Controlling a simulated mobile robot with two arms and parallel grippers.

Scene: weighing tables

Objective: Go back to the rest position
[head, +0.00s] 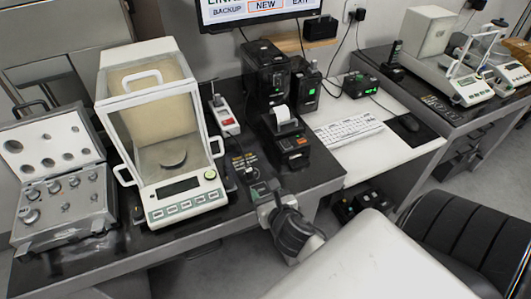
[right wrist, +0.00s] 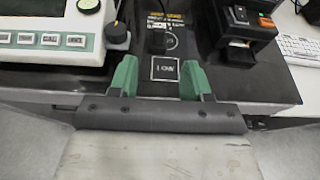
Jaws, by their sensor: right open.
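My right gripper (head: 262,197) is at the front edge of the weighing table (head: 240,222), right of the balance. In the right wrist view the right gripper (right wrist: 160,76) has two green fingers standing apart, with nothing held between them. A small labelled square (right wrist: 166,68) on the table top shows between the fingers. My left gripper is not in view.
An analytical balance (head: 178,195) with a glass case stands left of the gripper. An open weight case (head: 62,200) is at far left. A black printer (head: 285,145) stands behind right. A keyboard (head: 348,129) and chair (head: 470,225) are at right.

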